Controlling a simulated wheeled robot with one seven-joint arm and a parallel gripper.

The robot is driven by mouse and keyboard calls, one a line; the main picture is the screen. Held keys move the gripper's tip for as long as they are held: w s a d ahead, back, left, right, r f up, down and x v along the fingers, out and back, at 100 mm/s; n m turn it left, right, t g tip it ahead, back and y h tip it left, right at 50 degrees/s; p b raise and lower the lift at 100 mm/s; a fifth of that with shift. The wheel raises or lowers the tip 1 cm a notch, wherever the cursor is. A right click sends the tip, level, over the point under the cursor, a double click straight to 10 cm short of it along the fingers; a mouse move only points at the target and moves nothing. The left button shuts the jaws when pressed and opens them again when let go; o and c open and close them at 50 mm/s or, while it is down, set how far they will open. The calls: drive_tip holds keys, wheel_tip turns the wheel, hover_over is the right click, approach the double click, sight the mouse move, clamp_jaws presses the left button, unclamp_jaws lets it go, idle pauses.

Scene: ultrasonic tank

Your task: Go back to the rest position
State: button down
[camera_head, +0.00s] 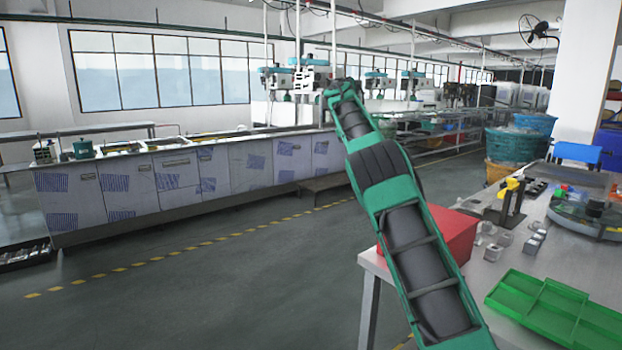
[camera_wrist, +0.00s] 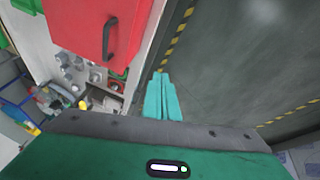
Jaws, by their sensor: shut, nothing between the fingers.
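My gripper (camera_wrist: 162,98) shows in the wrist view as teal fingers lying together, shut and empty. In that view the fingers are over the floor beside the table edge. In the head view my green and black arm reaches up and away through the middle of the picture. Its far end is before the long line of tanks, and the fingers cannot be made out there. The red box (camera_head: 452,237) stands on the table (camera_head: 480,270), partly hidden behind my arm. The box also shows in the wrist view (camera_wrist: 88,28), apart from the fingers.
A green divided tray (camera_head: 555,308) and several small metal parts (camera_head: 505,240) lie on the table at right. The long metal tank counter (camera_head: 190,180) runs along the left and back. Open floor (camera_head: 230,285) with a yellow dashed line lies between counter and table.

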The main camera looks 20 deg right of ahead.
drive_tip(key=s+d+y, duration=0.1)
drive_tip(key=s+d, duration=0.2)
drive_tip(key=s, duration=0.8)
drive_tip(key=s+d+y, duration=0.2)
drive_tip(key=s+d, duration=0.1)
drive_tip(key=s, duration=0.9)
drive_tip(key=s+a+f+n, duration=0.1)
drive_tip(key=s+a+f, duration=0.4)
drive_tip(key=s, duration=0.6)
drive_tip(key=s+a+f+n+y, duration=0.1)
drive_tip(key=s+a+f+n, duration=0.1)
drive_tip(key=s+a+f, duration=0.2)
drive_tip(key=s+a+f+n, duration=0.1)
drive_tip(key=s+a+f, duration=0.4)
drive_tip(key=s, duration=1.4)
wheel_tip(320, 180, down, 5)
drive_tip(key=shift+a+r+n+y, duration=0.15)
drive_tip(key=shift+a+n+y, duration=0.15)
drive_tip(key=shift+n+y, duration=0.1)
